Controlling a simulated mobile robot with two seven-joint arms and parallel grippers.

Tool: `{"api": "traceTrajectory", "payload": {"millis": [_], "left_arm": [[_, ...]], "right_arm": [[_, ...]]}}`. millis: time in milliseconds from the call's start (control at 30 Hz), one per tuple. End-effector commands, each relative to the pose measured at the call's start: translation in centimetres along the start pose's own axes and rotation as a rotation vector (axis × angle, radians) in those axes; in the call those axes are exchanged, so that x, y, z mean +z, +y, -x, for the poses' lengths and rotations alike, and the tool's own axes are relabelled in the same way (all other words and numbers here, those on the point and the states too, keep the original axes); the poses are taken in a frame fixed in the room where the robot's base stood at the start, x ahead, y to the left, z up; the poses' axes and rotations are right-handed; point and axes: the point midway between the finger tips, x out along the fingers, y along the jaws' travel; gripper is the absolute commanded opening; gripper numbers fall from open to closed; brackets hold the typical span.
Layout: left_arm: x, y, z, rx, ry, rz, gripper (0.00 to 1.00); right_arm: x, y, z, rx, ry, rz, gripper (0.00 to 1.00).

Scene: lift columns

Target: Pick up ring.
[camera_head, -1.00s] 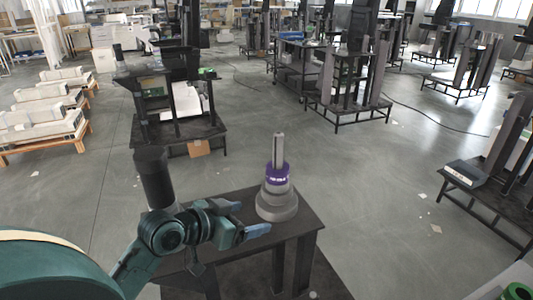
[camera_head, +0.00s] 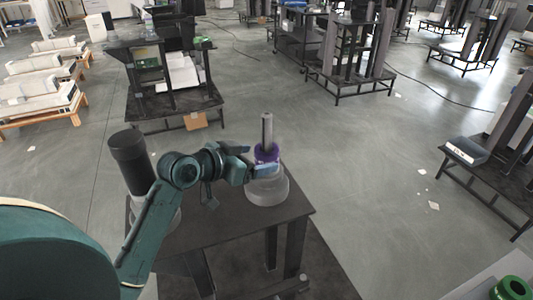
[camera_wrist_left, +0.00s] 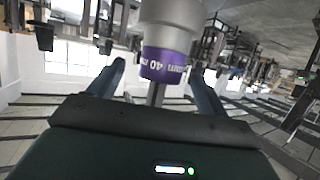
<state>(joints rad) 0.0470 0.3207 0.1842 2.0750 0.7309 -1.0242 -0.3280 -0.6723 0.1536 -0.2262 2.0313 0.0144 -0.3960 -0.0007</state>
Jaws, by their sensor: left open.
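A purple ring (camera_head: 266,153) with white print sits around an upright grey peg (camera_head: 267,128), above a wide stepped grey base (camera_head: 268,190). The base stands on a dark table (camera_head: 230,237). My left gripper (camera_head: 262,159) is open at the ring's height, one blue finger partly covering the ring. In the left wrist view, the ring (camera_wrist_left: 163,66) shows between the tips of the open fingers, with a gap visible on either side. The peg and base look upside down there. My right gripper is in neither view.
A dark upright cylinder (camera_head: 131,162) stands at the table's left, behind my left arm. A dark rack (camera_head: 165,100) stands beyond the table, with a cardboard piece (camera_head: 195,121) at its foot. A green ring-shaped thing (camera_head: 512,289) shows at the lower right.

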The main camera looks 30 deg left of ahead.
Motion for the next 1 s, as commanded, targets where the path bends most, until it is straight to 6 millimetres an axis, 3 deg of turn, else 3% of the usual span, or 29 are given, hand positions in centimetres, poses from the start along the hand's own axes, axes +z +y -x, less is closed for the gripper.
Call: {"api": "traceTrajectory", "payload": {"millis": [300,600,1000], "left_arm": [[-0.6,-0.3,-4.3,0.002,0.0,0.003,0.77],[-0.5,-0.3,-4.7,0.001,-0.001,0.001,0.77],[-0.5,-0.3,-4.7,0.001,-0.001,0.001,0.44]], "right_arm": [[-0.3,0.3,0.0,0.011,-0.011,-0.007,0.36],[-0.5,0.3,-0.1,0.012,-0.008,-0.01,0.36],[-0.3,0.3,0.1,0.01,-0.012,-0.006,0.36]]}}
